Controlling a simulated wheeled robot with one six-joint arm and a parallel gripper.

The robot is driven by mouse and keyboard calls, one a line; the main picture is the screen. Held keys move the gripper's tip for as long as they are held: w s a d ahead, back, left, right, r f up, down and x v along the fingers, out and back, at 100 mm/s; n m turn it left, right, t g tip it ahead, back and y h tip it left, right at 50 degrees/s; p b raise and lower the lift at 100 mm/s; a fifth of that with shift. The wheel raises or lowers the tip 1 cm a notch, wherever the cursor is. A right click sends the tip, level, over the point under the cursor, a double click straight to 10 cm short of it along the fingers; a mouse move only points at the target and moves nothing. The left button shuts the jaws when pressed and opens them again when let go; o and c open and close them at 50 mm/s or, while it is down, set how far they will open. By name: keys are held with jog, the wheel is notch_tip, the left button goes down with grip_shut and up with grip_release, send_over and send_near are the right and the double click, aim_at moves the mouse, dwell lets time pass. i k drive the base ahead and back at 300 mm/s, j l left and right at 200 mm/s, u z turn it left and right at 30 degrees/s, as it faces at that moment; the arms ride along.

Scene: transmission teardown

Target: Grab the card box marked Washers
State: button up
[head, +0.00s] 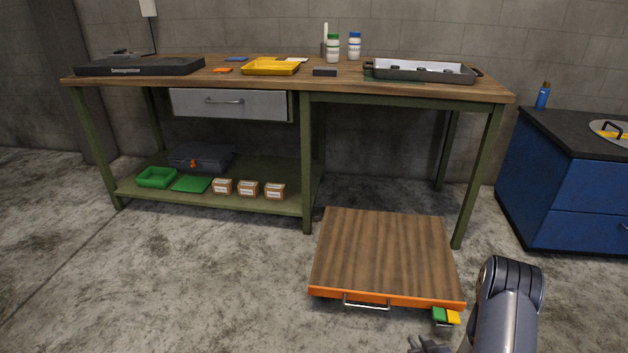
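Three small brown card boxes with white labels stand in a row on the lower shelf of the workbench: a left box (221,187), a middle box (247,189) and a right box (274,191). Their label text is too small to read, so I cannot tell which is marked Washers. My gripper (430,346) shows only as a dark sliver at the bottom edge, beside my grey arm. It is far from the boxes, to the lower right. Its fingers are mostly cut off, and I cannot tell whether it is open or shut.
A wooden-topped orange cart (385,250) stands between my arm and the bench. Left of the boxes are a green lid (191,184), a green bin (156,177) and a grey case (201,157). A blue cabinet (570,190) stands right. Floor before the shelf is clear.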

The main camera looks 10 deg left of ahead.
aim_at(245, 188)
jog(key=i+j, duration=0.3)
jog(key=j, duration=0.3)
jog(key=i+j+z, duration=0.15)
jog(key=j, duration=0.5)
jog(key=i+j, duration=0.4)
jog(key=j, duration=0.25)
jog(key=i+j+z, duration=0.15)
jog(key=j, duration=0.45)
jog(key=i+j, duration=0.3)
jog(key=j, duration=0.4)
jog(key=i+j+z, duration=0.1)
jog(key=j, duration=0.55)
jog(key=i+j+z, duration=0.1)
jog(key=i+j, duration=0.2)
jog(key=j, duration=0.4)
jog(key=i+j, duration=0.2)
jog(key=j, duration=0.5)
jog(key=z, duration=0.05)
